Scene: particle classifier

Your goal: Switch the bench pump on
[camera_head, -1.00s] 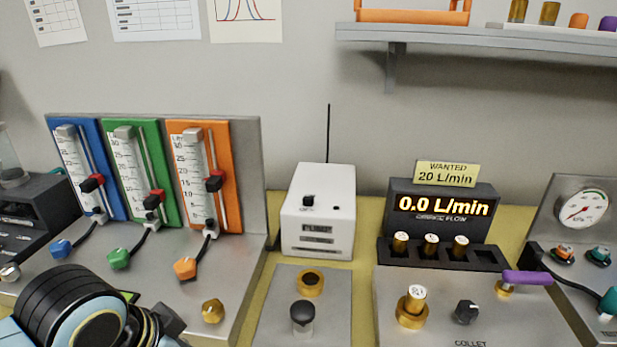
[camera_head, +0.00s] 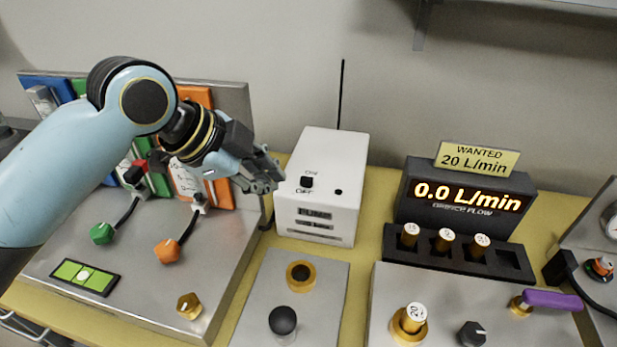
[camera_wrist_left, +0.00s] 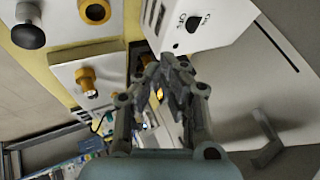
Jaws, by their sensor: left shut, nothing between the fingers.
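The bench pump is a white box (camera_head: 330,210) with vents on its front and a thin black antenna behind it. Its black switch (camera_head: 307,182) sits on the sloped upper face between the marks ON and OFF, nearer OFF. The switch also shows in the left wrist view (camera_wrist_left: 193,24). My left gripper (camera_head: 274,181) is shut and empty, just left of the pump's upper face and apart from the switch in the picture. In the left wrist view its closed fingers (camera_wrist_left: 168,64) point toward the pump's side. My right gripper is not in view.
A panel with blue, green and orange flowmeters (camera_head: 238,110) stands behind my left arm. A display (camera_head: 465,195) reads 0.0 L/min, under a card (camera_head: 478,158) wanting 20 L/min. A plate with a black knob (camera_head: 283,320) lies in front of the pump.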

